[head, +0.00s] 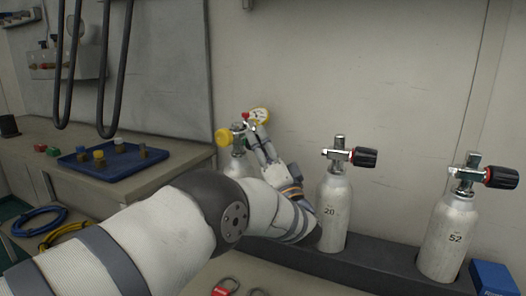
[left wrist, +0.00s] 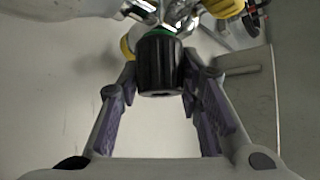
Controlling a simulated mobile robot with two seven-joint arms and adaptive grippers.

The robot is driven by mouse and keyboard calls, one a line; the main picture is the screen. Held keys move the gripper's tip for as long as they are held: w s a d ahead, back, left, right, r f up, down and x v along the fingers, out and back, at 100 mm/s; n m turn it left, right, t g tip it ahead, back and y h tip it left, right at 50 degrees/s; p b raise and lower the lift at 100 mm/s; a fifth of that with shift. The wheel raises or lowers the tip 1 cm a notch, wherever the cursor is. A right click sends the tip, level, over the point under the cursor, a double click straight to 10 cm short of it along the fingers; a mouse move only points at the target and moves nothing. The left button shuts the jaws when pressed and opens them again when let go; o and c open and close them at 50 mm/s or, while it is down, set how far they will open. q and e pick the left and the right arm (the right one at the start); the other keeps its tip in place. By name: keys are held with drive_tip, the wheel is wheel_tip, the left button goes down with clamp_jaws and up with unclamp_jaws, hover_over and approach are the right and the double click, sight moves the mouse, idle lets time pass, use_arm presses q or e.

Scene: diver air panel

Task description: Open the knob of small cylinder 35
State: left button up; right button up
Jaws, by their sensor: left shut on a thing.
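A small silver cylinder (head: 238,165) stands behind my left arm, at the left end of the row. My arm hides most of it and I cannot read its number. A yellow cap (head: 222,137) and a gauge (head: 259,115) show at its valve. In the left wrist view, a black ribbed knob (left wrist: 160,66) with a green ring sits on the metal valve. My left gripper (head: 257,140) is at this valve. Its fingers are shut on the black knob, one on each side, as the left wrist view shows. My right gripper is not in view.
Cylinder 20 (head: 334,215) and cylinder 52 (head: 447,238), with black and red knobs, stand to the right in a dark rack (head: 380,270). A blue tray (head: 127,161) with small fittings lies on the left bench. Black hoses (head: 112,75) hang above it.

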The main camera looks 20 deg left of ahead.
use_arm(q)
drive_tip(key=shift+f, duration=0.1)
idle(0.4)
drive_tip(key=o, duration=1.2)
drive_tip(key=v, duration=1.2)
drive_tip(key=shift+w+f, duration=0.1)
